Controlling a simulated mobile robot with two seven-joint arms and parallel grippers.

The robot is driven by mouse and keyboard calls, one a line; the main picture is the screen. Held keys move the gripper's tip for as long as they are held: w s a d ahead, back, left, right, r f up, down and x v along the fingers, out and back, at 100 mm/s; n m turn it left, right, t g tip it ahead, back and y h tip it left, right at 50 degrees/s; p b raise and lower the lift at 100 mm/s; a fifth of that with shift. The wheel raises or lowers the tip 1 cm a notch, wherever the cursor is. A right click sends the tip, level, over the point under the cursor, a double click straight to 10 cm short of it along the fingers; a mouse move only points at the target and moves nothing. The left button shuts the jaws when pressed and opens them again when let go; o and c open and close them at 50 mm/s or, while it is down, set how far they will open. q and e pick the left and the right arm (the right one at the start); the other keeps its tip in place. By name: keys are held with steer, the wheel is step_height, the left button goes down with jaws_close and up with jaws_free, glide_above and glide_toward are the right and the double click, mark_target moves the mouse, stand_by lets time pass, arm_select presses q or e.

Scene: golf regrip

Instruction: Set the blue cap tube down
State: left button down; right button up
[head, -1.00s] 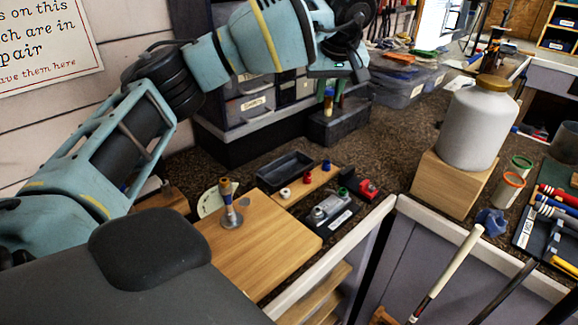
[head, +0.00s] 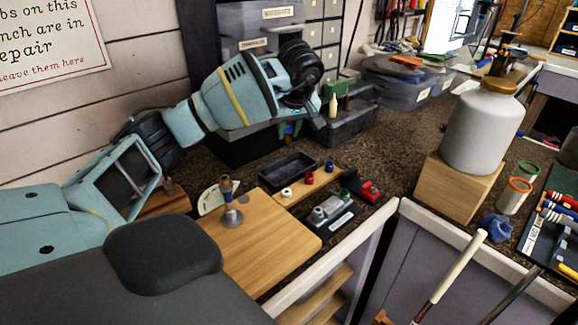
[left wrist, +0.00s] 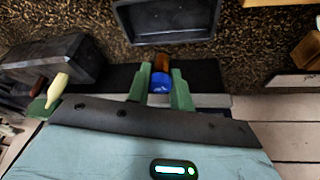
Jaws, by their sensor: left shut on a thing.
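The blue cap tube (left wrist: 160,82) is amber-brown with a blue end and shows between the green fingers of my left gripper (left wrist: 162,72) in the left wrist view. The gripper is shut on it, with the blue end towards the wrist. In the head view my left gripper (head: 291,130) hangs behind the black tray (head: 262,178), and the tube is mostly hidden by the fingers and wrist. I cannot tell whether the tube touches anything below. The tray also shows ahead of the fingers in the left wrist view (left wrist: 166,42). My right gripper is not in view.
A dark box (head: 350,125) with a cream bottle (head: 333,106) stands right of the gripper. In front are a wooden board (head: 255,250) with an upright tool (head: 229,200), and a strip with small coloured caps (head: 309,178). Drawers stand behind.

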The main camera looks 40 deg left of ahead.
arm_select(q)
steer(key=shift+f, duration=4.85)
steer(key=shift+f, duration=0.2)
steer(key=c, duration=1.2)
jaws_free()
steer(key=shift+c, duration=0.2)
steer(key=v, duration=1.2)
steer(key=shift+r+p, duration=0.2)
steer(key=shift+p, duration=0.15)
